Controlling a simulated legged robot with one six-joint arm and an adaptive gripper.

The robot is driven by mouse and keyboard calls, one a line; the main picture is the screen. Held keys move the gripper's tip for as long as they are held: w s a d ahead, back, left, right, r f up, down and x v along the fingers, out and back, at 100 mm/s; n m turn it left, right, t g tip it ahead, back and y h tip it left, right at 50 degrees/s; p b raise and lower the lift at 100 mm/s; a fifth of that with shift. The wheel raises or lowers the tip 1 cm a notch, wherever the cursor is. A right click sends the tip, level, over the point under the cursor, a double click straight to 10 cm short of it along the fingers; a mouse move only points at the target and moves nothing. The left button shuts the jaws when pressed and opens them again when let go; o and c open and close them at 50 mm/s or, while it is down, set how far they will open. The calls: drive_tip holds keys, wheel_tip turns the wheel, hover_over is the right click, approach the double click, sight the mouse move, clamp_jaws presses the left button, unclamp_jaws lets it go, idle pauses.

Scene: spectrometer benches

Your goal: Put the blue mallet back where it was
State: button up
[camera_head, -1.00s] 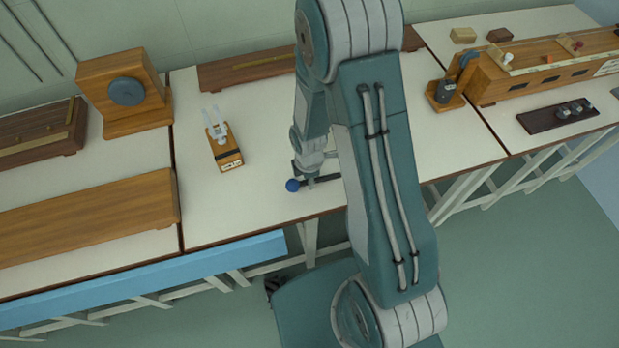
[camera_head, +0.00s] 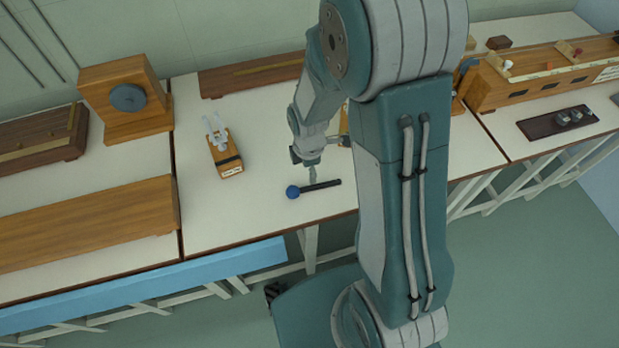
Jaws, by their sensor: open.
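The blue mallet lies on the white bench top (camera_head: 235,215) near its front edge. Its round blue head (camera_head: 293,192) points left and its dark handle (camera_head: 322,186) points right. My gripper (camera_head: 312,178) is open just above and behind the handle. One finger shows close to the handle; whether it touches cannot be told. A small wooden block with two white upright prongs (camera_head: 224,155) stands on the bench to the left of the mallet.
A wooden box with a dark round disc (camera_head: 127,97) stands at the back left. A long wooden case (camera_head: 90,215) lies at the left. A long low wooden piece (camera_head: 250,74) lies along the wall. The bench between the pronged block and mallet is clear.

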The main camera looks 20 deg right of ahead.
drive_tip(key=s+r+m+t, duration=0.35)
drive_tip(key=r+m, duration=0.45)
drive_tip(key=r, duration=1)
drive_tip(key=s+d+r+m+t, duration=0.1)
drive_tip(key=s+r+m+t, duration=0.1)
drive_tip(key=s+r+m, duration=0.7)
drive_tip(key=shift+s+d+r+m, duration=0.25)
drive_tip(key=shift+s+m, duration=0.25)
drive_tip(key=shift+s, duration=0.35)
